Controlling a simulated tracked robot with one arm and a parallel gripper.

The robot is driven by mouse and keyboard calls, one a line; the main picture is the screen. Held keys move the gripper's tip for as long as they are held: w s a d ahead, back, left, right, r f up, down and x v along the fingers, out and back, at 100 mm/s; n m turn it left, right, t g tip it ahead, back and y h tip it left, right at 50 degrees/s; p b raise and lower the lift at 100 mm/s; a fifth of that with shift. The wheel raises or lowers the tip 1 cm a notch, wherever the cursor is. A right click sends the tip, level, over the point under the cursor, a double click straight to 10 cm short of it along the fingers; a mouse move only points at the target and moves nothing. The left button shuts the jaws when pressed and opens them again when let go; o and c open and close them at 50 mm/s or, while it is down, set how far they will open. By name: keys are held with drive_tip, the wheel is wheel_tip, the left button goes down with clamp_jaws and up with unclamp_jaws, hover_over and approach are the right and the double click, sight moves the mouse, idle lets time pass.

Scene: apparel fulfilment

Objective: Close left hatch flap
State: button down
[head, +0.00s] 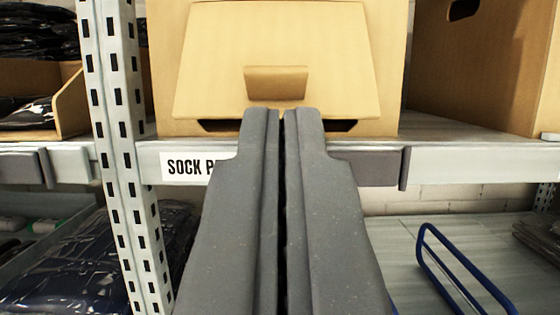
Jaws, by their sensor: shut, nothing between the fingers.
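A cardboard box (168,60) stands on the shelf straight ahead. Its front hatch flap (330,65) is a wide panel with a small folded tab (276,83) at its lower middle. The flap's lower edge sits a little out from the box front, with dark gaps showing below it at both sides. My gripper (282,112) is shut and empty, and its fingertips appear just below the tab. I cannot tell whether they touch the flap. The fingers hide the middle of the flap's lower edge.
A perforated metal upright (120,120) stands to the left. The shelf edge (375,165) carries a partly hidden label reading "SOCK" (185,167). Another cardboard box (480,70) is at the right. A blue tubular frame (465,270) and dark bagged goods (95,260) lie lower down.

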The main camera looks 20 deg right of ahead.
sight(275, 66)
drive_tip(key=shift+s+a+f+b, duration=0.3)
drive_tip(key=shift+s+b, duration=0.3)
drive_tip(key=shift+b, duration=1.25)
drive_tip(key=shift+s+r, duration=0.1)
drive_tip(key=shift+s+a+r+g+y+p, duration=0.55)
drive_tip(key=shift+s+r+g+p, duration=0.65)
drive_tip(key=shift+r, duration=1)
drive_tip(key=shift+w+f+b+x, duration=0.1)
drive_tip(key=shift+f+b+x, duration=0.3)
drive_tip(key=shift+x, duration=1.8)
drive_tip(key=shift+w+f+b+x, duration=0.1)
drive_tip(key=shift+f+b+x, duration=0.3)
drive_tip(key=shift+x, duration=1.75)
drive_tip(key=shift+f+b+x, duration=0.2)
drive_tip(key=shift+f+x, duration=0.35)
drive_tip(key=shift+x, duration=1.65)
drive_tip(key=shift+d, duration=0.1)
